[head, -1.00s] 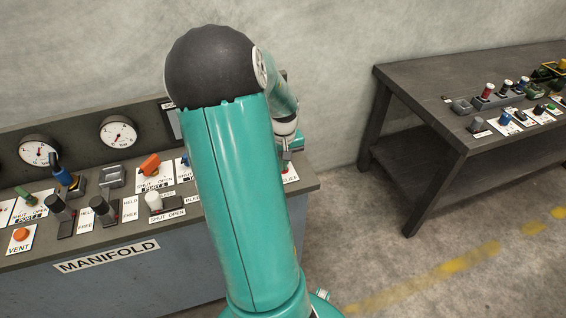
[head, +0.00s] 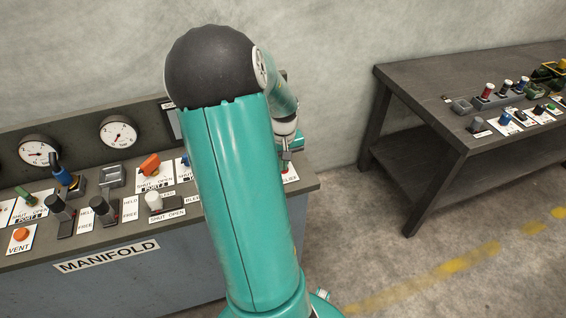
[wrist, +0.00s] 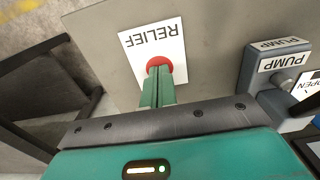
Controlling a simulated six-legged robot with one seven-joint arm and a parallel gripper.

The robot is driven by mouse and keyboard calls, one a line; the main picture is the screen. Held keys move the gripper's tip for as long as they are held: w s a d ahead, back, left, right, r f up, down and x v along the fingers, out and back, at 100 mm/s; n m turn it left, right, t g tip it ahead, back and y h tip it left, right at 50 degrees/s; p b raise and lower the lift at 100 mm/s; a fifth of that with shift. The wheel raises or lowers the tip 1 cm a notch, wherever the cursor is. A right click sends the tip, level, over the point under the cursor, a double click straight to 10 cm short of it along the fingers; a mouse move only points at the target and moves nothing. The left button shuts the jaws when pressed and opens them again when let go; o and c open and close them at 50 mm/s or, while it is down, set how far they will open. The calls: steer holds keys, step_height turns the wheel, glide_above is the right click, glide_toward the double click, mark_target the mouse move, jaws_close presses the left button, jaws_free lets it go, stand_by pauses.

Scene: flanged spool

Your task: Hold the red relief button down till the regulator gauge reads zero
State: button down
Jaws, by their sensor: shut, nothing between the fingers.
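The red relief button (wrist: 158,62) sits on a white plate marked RELIEF (wrist: 153,42) at the right end of the manifold bench. My gripper (wrist: 158,72) is shut and empty, with its green fingertips over the button in the wrist view. They appear to touch its top; how far it is pressed cannot be told. In the head view my gripper (head: 285,168) points down at the plate, and my arm hides much around it. Two round dial gauges (head: 118,133) and (head: 38,151) stand on the back panel; which is the regulator gauge cannot be told.
A grey PUMP block (wrist: 275,62) stands right of the button in the wrist view. Several levers and knobs, including an orange handle (head: 150,164) and an orange VENT button (head: 20,234), crowd the bench. A second table (head: 430,110) stands apart at right.

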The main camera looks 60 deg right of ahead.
steer(key=shift+a+f, duration=0.35)
steer(key=shift+f, duration=0.1)
steer(key=shift+w+d+r, duration=0.2)
steer(key=shift+r, duration=0.25)
step_height(320, 180, up, 14)
steer(key=shift+s+d, duration=0.15)
stand_by(0.3)
steer(key=w+a+r+n+t, duration=0.1)
steer(key=w+a+r, duration=0.15)
steer(key=a, duration=0.45)
steer(key=w+a+r+n+t, duration=0.15)
steer(key=w+a, duration=0.25)
steer(key=a, duration=0.4)
steer(key=w+a+r+n, duration=0.2)
steer(key=w+a, duration=0.2)
steer(key=a, duration=0.3)
steer(key=s+a+n+t, duration=0.1)
steer(key=s+a+n, duration=0.1)
steer(key=a, duration=0.8)
steer(key=s+a+r+n+t, duration=0.1)
steer(key=s+a+n+t, duration=0.1)
steer(key=a, duration=0.9)
steer(key=shift+s+a+r, duration=0.15)
steer(key=shift+s+r, duration=0.1)
steer(key=shift+s, duration=0.25)
